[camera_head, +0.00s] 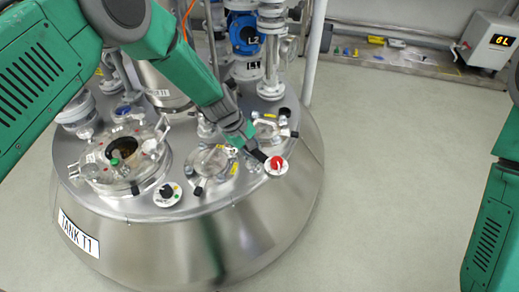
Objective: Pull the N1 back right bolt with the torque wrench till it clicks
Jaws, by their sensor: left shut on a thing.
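My left arm reaches in from the upper left over the steel tank's lid. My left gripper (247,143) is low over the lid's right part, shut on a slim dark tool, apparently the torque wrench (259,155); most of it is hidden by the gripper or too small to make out. Just left of it is a small bolted glass port (211,164) with a yellow label, and just behind it is another port (267,130). I cannot read which is N1, and its back right bolt cannot be made out. My right gripper is out of view; only green arm links show at the right edge.
A red knob (277,165) on a white disc is close to the gripper's tip. A black knob (166,193) and a large round hatch (123,160) are further left. Pipes with a blue unit (246,34) rise behind. The floor to the right is clear.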

